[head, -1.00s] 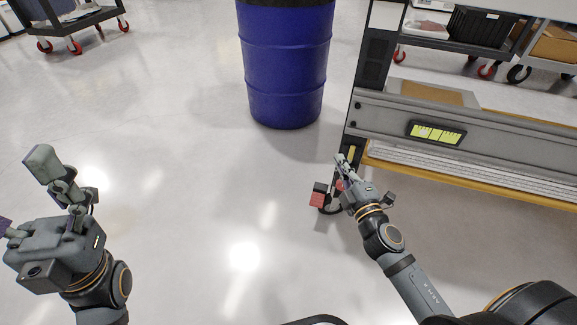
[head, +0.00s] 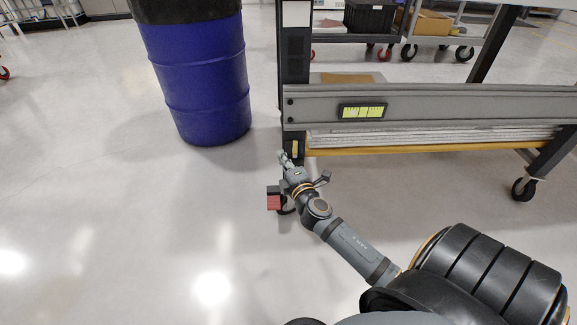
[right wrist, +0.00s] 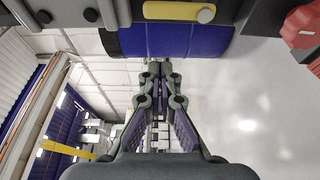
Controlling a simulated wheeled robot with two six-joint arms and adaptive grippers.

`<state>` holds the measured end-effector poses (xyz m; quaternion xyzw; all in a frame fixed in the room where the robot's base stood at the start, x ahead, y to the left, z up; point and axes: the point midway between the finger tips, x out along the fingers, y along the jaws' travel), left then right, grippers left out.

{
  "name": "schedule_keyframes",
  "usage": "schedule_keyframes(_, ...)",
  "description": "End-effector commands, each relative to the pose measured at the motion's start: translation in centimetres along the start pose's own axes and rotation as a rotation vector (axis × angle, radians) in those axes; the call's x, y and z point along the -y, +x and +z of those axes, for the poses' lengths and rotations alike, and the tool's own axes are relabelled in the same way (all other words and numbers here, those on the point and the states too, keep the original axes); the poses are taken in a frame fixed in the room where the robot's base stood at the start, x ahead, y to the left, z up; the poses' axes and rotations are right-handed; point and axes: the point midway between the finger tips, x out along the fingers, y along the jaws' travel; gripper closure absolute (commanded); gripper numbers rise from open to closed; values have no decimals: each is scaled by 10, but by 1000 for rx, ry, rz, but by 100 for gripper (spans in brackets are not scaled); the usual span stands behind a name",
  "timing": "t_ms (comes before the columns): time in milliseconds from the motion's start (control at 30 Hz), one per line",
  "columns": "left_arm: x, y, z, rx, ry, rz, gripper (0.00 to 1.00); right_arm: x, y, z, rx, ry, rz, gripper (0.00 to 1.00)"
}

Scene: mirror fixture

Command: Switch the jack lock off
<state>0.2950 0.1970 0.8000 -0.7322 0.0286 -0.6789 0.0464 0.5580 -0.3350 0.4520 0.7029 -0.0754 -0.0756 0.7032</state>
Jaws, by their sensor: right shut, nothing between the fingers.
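The grey mirror fixture (head: 420,103) stands on a wheeled frame. A small yellow bar (head: 295,149) is on its dark left leg, and it also shows at the top of the right wrist view (right wrist: 180,12). A red block (head: 273,202) sits low by the same leg; a red part (right wrist: 300,27) shows at the right of the right wrist view. No label shows which part is the jack lock. My right gripper (head: 284,158) is shut and empty, close to the leg just below the yellow bar; contact cannot be told. My left gripper is out of view.
A blue barrel (head: 200,80) stands left of the fixture. A caster (head: 524,188) is under the fixture's right leg. Carts with bins (head: 372,17) stand behind it. The floor (head: 100,200) at the left and front is clear.

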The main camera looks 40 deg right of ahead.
Motion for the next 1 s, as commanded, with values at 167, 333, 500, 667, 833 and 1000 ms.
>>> schedule_keyframes(167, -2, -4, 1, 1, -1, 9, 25, -1, 40, 0, 1, 2, 4, 100)
schedule_keyframes(333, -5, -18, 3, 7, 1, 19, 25, 4, 28, 25, -2, -9, -1, 100)
schedule_keyframes(500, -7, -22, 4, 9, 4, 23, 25, 1, 24, 36, -1, -3, 0, 100)
schedule_keyframes(667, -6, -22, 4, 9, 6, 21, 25, 0, 23, 38, -1, 1, 0, 100)
schedule_keyframes(833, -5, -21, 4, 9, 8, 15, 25, 0, 23, 38, -1, 1, 0, 100)
schedule_keyframes(1000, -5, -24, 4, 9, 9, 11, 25, 1, 25, 37, 0, 14, 5, 100)
